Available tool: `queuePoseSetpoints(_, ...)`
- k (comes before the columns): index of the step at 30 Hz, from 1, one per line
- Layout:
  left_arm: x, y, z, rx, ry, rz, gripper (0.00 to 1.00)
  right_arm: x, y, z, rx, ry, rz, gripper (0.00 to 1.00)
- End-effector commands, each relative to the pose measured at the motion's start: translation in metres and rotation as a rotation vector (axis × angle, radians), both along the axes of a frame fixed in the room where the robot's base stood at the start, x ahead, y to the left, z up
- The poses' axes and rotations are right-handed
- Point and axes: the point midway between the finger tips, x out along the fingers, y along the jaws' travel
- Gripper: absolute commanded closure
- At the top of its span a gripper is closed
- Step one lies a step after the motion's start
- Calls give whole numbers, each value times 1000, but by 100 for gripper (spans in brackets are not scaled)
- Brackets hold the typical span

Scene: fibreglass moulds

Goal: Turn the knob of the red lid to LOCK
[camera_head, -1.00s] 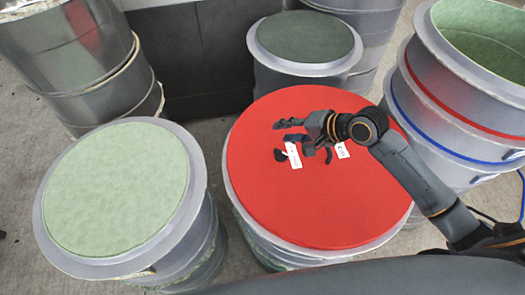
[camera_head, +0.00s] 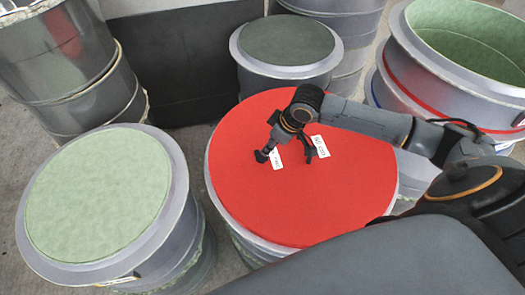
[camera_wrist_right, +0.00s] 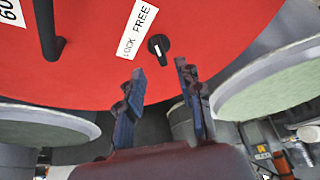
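The red lid (camera_head: 340,190) covers a grey drum; it fills the top of the right wrist view (camera_wrist_right: 95,75). Its small black knob (camera_wrist_right: 158,46) carries a white mark lying toward the picture's bottom. Beside the knob is a white label reading LOCK and FREE (camera_wrist_right: 138,30), LOCK being the lower word. In the head view, the knob (camera_head: 261,156) sits just left of this label (camera_head: 276,158). My right gripper (camera_wrist_right: 160,69) is open and empty, its fingertips below the knob in the picture, apart from it. The head view shows it over the lid (camera_head: 271,136). My left gripper is out of view.
A black handle (camera_wrist_right: 48,32) stands up from the lid, near a second white label (camera_head: 322,146). Drums with green tops stand left (camera_head: 95,195) and behind (camera_head: 288,42). An open mould (camera_head: 455,80) stands at the right, and metal drums (camera_head: 65,60) at the back left.

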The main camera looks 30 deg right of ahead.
Motion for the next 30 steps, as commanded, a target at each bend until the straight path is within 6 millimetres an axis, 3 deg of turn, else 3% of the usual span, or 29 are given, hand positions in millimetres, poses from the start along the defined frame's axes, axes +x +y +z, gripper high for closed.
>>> queuePoseSetpoints(3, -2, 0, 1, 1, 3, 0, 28, 8, 6, -23, 2, 2, -1, 64)
queuePoseSetpoints(9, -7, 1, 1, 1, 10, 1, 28, 18, 11, -50, 2, 0, -1, 64)
queuePoseSetpoints(22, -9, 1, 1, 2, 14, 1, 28, 22, 13, -60, -1, -2, 1, 64)
queuePoseSetpoints(23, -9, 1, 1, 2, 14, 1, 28, 22, 13, -60, -1, -2, 1, 66)
queuePoseSetpoints(28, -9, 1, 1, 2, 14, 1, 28, 22, 13, -60, 0, -1, 0, 100)
queuePoseSetpoints(30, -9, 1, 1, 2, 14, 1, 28, 22, 13, -60, 0, -1, 0, 100)
